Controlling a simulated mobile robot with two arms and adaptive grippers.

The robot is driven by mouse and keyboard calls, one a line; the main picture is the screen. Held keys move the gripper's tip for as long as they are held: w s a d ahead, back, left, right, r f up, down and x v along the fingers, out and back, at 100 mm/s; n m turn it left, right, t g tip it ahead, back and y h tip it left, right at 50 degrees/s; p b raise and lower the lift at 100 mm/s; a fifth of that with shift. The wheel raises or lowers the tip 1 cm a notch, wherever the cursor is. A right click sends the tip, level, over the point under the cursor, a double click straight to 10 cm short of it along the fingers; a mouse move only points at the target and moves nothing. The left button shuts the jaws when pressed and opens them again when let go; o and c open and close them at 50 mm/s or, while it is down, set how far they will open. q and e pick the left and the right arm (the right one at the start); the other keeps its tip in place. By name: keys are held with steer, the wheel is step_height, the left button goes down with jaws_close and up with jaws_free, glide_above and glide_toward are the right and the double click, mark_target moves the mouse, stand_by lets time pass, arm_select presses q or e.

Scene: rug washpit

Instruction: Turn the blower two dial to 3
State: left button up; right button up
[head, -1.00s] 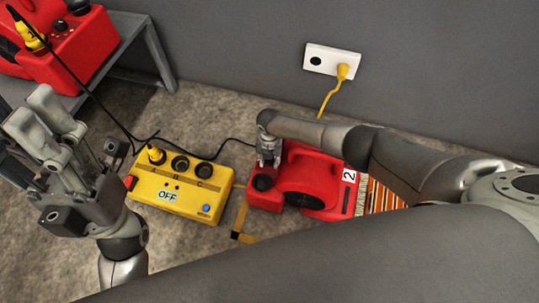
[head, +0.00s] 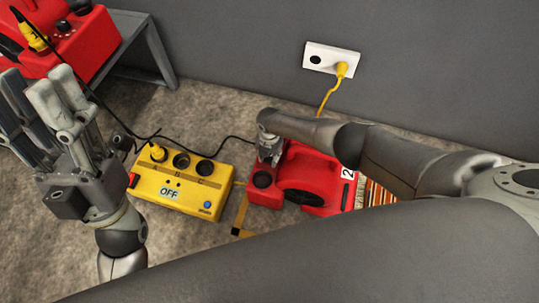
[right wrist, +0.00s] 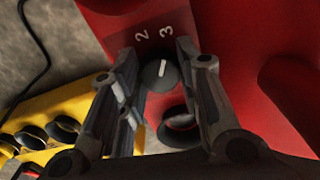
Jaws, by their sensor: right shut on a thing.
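The red blower marked 2 (head: 310,178) sits on the carpet by the wall. My right gripper (head: 268,158) reaches down over its left part. In the right wrist view my right gripper (right wrist: 157,58) is shut on the dark round dial (right wrist: 159,77), one finger on each side. The dial's white pointer line aims up and slightly right, toward the printed 3. A printed 2 stands to the left of the 3. Other numerals are not visible. My left gripper (head: 40,90) is open and empty at the left, above the carpet.
A yellow control box (head: 180,205) labelled OFF stands left of the blower, with sockets and a yellow plug. Another red blower (head: 75,45) rests on a grey bench (head: 150,60). A black cable crosses the floor. A wall outlet (head: 332,58) holds a yellow plug.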

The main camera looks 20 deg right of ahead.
mark_target(270, 157)
steer(key=o, duration=0.8)
steer(key=shift+c, duration=0.2)
steer(key=shift+r, duration=0.15)
step_height(270, 157, up, 12)
stand_by(0.7)
